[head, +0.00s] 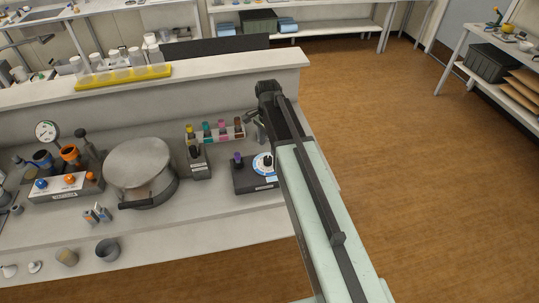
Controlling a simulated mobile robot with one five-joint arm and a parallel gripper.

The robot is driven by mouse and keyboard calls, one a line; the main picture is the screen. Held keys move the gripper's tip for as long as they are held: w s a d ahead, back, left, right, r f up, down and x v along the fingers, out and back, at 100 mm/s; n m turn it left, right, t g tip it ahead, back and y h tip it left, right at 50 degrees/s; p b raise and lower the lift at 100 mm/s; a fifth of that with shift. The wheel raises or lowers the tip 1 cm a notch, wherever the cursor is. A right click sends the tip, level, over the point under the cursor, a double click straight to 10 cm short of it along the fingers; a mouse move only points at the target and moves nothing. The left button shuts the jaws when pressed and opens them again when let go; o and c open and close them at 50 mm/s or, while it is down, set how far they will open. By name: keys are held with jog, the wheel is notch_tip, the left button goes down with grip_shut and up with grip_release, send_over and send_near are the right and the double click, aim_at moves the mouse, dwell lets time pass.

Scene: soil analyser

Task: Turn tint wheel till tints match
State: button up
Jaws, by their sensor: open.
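The tint wheel (263,163) is a white and blue disc on top of a dark box (256,184) near the right end of the bench. A purple-topped vial (238,159) stands in the same box, left of the wheel. My gripper (256,129) is at the far end of my pale green arm, just behind the wheel in the picture and apart from it. It is open and empty. My arm hides the wheel's right edge. The tints are too small to compare.
A rack of colour-capped vials (216,134) stands close behind the box. A grey block with a black knob (198,163) and a big round lidded pot (139,166) are to the left. A raised shelf (220,74) runs along the back.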

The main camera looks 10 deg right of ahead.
aim_at(269, 158)
jog(key=shift+f+b, duration=0.4)
jog(key=shift+b, duration=0.05)
notch_tip(269, 158, down, 7)
jog(key=b, duration=0.7)
jog(key=shift+f, duration=0.1)
jog(key=shift+d, duration=0.1)
grip_shut()
